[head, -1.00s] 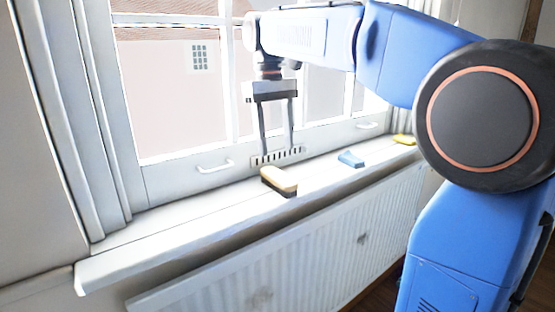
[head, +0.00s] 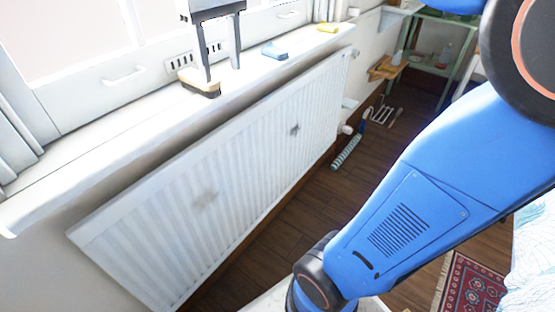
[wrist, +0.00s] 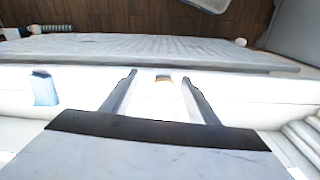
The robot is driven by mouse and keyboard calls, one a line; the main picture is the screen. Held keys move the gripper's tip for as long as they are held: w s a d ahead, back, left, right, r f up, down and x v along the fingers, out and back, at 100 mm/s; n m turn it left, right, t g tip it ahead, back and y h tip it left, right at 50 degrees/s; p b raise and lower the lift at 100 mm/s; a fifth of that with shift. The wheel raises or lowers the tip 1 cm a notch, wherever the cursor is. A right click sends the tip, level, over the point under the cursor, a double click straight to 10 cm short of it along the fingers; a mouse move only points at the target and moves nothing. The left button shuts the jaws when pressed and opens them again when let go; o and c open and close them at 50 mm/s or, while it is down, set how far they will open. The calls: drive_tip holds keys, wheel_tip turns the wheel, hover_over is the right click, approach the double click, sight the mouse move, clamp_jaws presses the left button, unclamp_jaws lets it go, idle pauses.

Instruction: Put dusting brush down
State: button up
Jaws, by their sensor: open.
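The dusting brush (head: 202,87), with a tan top and dark bristles, rests on the white windowsill (head: 100,122). My gripper (head: 222,73) is open, its two dark fingers pointing down close to the brush, and nothing is held. In the wrist view, a small tan and dark piece that looks like the brush (wrist: 163,79) shows between and beyond the open fingertips (wrist: 161,76). I cannot tell the exact gap between fingers and brush.
A blue block (head: 274,50) and a yellow item (head: 328,28) lie farther along the sill. The blue block also shows in the wrist view (wrist: 44,90). A white radiator (head: 230,170) hangs below. A striped item (head: 347,152) lies on the wooden floor.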

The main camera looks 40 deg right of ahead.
drive_tip(key=s+d+f+m+t, duration=0.1)
drive_tip(key=s+d+f+t, duration=0.1)
drive_tip(key=s+f, duration=0.6)
drive_tip(key=s+d+f+m+t, duration=0.1)
drive_tip(key=s+d+f+t, duration=0.1)
drive_tip(key=s+f, duration=0.6)
wheel_tip(320, 180, down, 5)
drive_tip(key=shift+r, duration=0.1)
drive_tip(key=shift+o, duration=0.5)
